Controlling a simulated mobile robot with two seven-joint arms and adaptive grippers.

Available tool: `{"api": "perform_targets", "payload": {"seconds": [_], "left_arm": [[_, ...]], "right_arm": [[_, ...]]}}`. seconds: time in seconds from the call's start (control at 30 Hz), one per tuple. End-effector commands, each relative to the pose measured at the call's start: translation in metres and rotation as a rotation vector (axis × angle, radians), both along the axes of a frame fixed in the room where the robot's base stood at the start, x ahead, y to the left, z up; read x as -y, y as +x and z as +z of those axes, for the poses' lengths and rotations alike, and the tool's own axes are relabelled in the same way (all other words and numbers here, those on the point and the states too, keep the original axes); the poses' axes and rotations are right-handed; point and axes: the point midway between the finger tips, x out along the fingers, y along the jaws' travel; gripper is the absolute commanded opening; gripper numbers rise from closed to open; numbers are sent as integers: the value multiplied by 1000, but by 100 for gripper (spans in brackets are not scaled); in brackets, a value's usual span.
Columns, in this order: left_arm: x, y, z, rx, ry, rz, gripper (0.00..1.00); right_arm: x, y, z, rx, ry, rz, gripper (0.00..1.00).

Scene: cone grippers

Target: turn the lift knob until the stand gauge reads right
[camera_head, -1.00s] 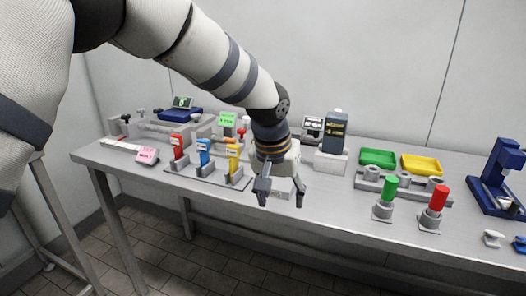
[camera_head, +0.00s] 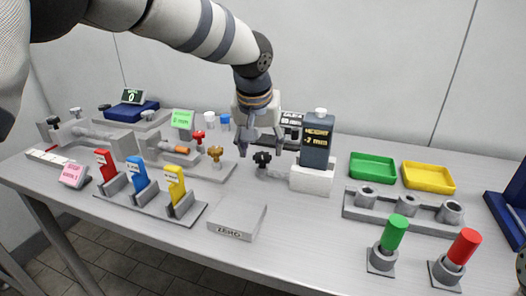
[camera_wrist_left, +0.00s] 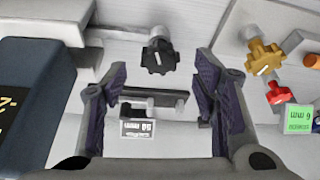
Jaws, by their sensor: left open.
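The dark stand gauge (camera_head: 318,142) stands on a white block at the back middle and reads "HEIGHT -2 mm". Part of its dark housing (camera_wrist_left: 32,100) fills the left of the wrist view. A black lobed knob (camera_head: 262,158) sits just left of that stand; it also shows in the wrist view (camera_wrist_left: 160,58), with a light mark on its face. My left gripper (camera_head: 262,150) is open above this knob, fingers pointing down. In the wrist view the fingers (camera_wrist_left: 160,70) are apart, with the knob between and slightly beyond the tips. I cannot tell whether they touch it.
A gold knob (camera_head: 215,154), a red knob (camera_head: 198,137) and a green display (camera_head: 183,120) stand to the left. Red, blue and yellow levers (camera_head: 137,175) stand at front left. A grey "ZERO" block (camera_head: 237,221) lies in front. Green (camera_head: 373,167) and yellow (camera_head: 428,177) trays are right.

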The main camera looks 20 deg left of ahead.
Motion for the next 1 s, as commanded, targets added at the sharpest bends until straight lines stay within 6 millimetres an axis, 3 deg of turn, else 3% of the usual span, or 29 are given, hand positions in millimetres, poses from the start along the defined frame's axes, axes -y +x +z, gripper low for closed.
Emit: {"api": "perform_targets", "payload": {"seconds": [0.03,0.13,0.47,0.67,1.0], "left_arm": [[0,3,-11,-4,0,0,54],[-1,8,-21,-1,-1,1,54],[-1,11,-23,4,0,0,54],[-1,11,-23,4,0,0,9],[-2,10,-23,3,-1,-31,6]], "right_arm": [[0,-2,-2,-8,0,0,65],[0,-4,-4,-13,0,0,65],[0,-4,-4,-12,0,1,65],[0,-4,-4,-12,0,1,65],[0,-2,-2,-7,0,1,65]]}}
